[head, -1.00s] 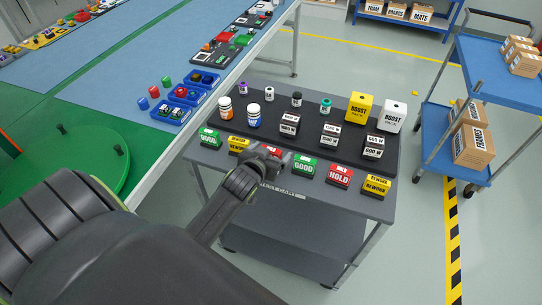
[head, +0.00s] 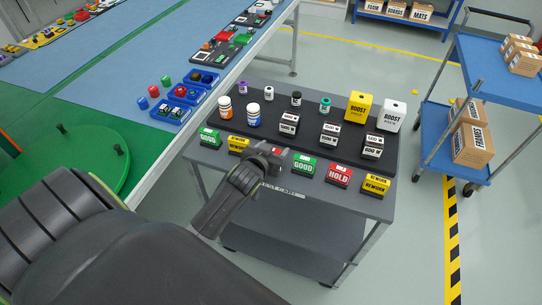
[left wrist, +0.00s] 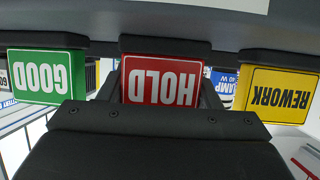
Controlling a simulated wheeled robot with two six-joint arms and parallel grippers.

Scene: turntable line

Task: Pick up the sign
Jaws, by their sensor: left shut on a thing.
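A red HOLD sign (head: 277,151) stands in the front row on the grey cart (head: 220,163), mostly hidden by my left gripper in the head view. My left gripper (head: 268,156) is shut on this sign. In the left wrist view the sign (left wrist: 162,80) appears upside down between the dark fingers (left wrist: 162,98). I cannot tell whether it is clear of the cart top. A yellow REWORK sign (head: 238,144) is on its left and a green GOOD sign (head: 304,165) on its right. My right gripper is not in view.
Farther right stand another red HOLD sign (head: 340,174) and a yellow REWORK sign (head: 376,185). Another green GOOD sign (head: 210,137) is at the left end. Behind are bottles, small boxes, a yellow BOOST box (head: 357,107) and a white one (head: 391,116). A blue trolley (head: 490,60) stands right.

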